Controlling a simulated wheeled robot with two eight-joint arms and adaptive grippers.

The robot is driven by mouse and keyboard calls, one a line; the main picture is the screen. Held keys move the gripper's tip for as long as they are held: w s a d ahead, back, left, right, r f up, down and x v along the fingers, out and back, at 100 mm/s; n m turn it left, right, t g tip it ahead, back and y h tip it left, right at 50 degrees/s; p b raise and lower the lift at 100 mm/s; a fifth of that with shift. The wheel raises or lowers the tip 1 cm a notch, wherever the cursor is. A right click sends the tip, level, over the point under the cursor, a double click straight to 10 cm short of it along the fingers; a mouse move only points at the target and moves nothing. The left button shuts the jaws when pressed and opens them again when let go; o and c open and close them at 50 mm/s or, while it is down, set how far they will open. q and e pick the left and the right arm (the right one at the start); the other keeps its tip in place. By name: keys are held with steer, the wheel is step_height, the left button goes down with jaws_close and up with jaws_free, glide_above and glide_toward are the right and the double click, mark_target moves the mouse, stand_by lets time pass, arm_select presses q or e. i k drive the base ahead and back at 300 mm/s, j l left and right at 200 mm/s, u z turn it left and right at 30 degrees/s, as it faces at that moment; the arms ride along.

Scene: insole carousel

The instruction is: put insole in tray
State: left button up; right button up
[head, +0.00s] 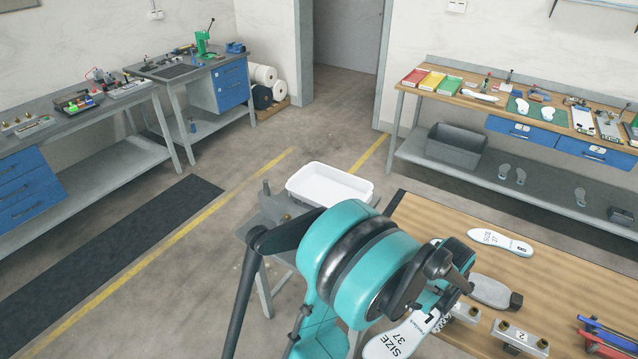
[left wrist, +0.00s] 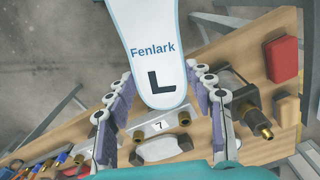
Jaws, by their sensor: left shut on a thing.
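The white insole marked "Fenlark" and "L" (left wrist: 158,30) is between the fingers of my left gripper (left wrist: 159,75) in the left wrist view, gripped near its heel end. In the head view my left gripper (head: 440,295) is at the lower right, partly hidden by my teal arm. A white insole marked "SIZE 37" (head: 400,338) shows beneath it and seems to be the held one. The white tray (head: 330,183) is empty where I can see inside, beyond my arm on a grey stand. My right gripper is not in view.
On the wooden table (head: 570,285) lie another white insole (head: 500,241), a grey insole-shaped piece (head: 492,291) and a metal block numbered 2 (head: 520,337). The wrist view shows a block numbered 7 (left wrist: 158,126) and a red box (left wrist: 284,60). Workbenches stand along the walls.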

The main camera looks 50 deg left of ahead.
mark_target(329, 190)
steer(key=k+j, duration=0.1)
steer(key=j, duration=0.3)
steer(key=k+j+z, duration=0.15)
steer(key=j, duration=0.7)
steer(key=k+j+z, duration=0.1)
steer(key=j, duration=0.25)
steer(key=j+z, duration=0.1)
steer(key=j, duration=0.35)
steer(key=i+j+z, duration=0.1)
steer(key=j, duration=0.35)
